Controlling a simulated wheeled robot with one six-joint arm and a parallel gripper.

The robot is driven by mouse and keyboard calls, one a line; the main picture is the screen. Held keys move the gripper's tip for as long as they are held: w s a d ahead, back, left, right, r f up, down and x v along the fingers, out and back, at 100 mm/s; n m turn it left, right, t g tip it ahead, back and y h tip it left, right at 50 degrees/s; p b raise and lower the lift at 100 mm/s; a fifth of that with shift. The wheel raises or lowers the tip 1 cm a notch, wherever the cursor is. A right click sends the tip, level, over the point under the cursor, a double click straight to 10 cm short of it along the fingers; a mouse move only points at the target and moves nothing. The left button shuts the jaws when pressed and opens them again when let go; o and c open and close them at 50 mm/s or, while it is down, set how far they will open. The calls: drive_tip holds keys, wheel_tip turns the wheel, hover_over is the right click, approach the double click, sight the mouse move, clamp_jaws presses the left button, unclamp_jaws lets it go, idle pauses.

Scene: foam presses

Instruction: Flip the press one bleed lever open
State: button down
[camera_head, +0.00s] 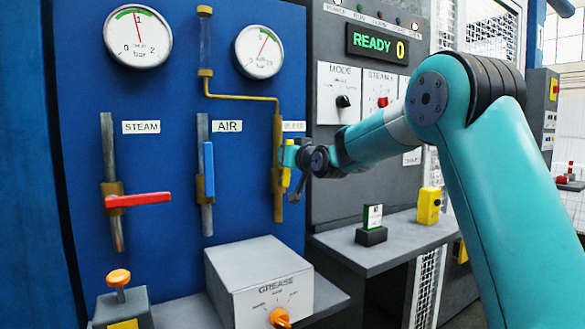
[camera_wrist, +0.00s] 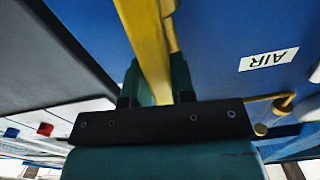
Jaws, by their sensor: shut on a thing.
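The yellow bleed lever (camera_head: 285,177) is on the brass pipe at the right of the blue panel, under the partly hidden BLEED label (camera_head: 293,126). Only a small part of it shows in the head view, roughly upright along the pipe. My gripper (camera_head: 289,156) reaches it from the right and is shut on it. In the wrist view, the long yellow lever (camera_wrist: 147,35) runs down between the two teal fingers of my gripper (camera_wrist: 157,82). The lever's pivot is hidden behind my gripper.
Left of it are the upright blue air lever (camera_head: 209,170) and the level red steam lever (camera_head: 138,199). The grey grease box (camera_head: 262,275) stands below. The grey control panel (camera_head: 335,195) with its READY display (camera_head: 377,43) is at the right, behind my arm.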

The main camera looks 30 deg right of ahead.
drive_tip(key=shift+a+f+n+b, duration=0.1)
drive_tip(key=shift+a+n+b, duration=0.45)
drive_tip(key=shift+n, duration=0.25)
drive_tip(key=c, duration=1)
unclamp_jaws()
drive_tip(key=shift+o, duration=0.2)
drive_tip(key=s+b, duration=0.3)
drive_tip(key=s, duration=1.4)
drive_tip(key=shift+s+d, duration=0.25)
drive_tip(key=shift+d, duration=0.1)
